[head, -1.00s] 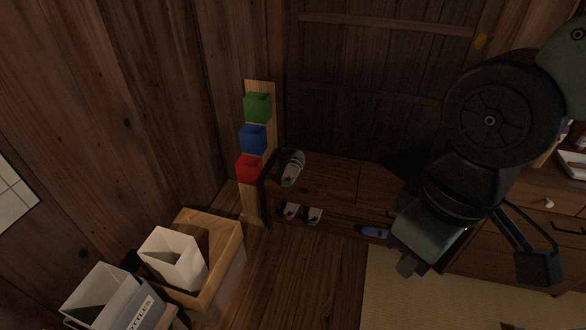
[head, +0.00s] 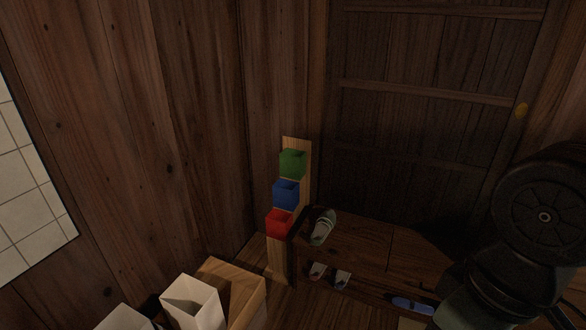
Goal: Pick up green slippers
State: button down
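A greenish-grey slipper pair (head: 323,228) lies on the left end of the top of a low wooden shoe shelf (head: 372,245); I cannot clearly separate the two slippers. My arm stands at the right edge of the head view, to the right of the slippers and apart from them. My gripper is outside the picture, below or behind the arm links, so its fingers do not show.
Another pair of shoes (head: 329,275) and a blue slipper (head: 413,305) are on the lower shelf. Green (head: 292,163), blue (head: 286,194) and red (head: 279,223) boxes hang on a board left of the shelf. White bins (head: 191,302) and a wooden crate (head: 252,293) stand lower left.

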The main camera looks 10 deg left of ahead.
aim_at(327, 220)
jog(key=i+u, duration=0.1)
jog(key=u, duration=0.7)
jog(key=i+l+u, duration=0.3)
jog(key=u, duration=0.15)
jog(key=i+l+u, duration=0.4)
jog(key=i+l, duration=0.15)
jog(key=l, duration=0.15)
jog(key=i+l, duration=0.2)
jog(key=i+l+u, duration=0.1)
jog(key=l, duration=0.25)
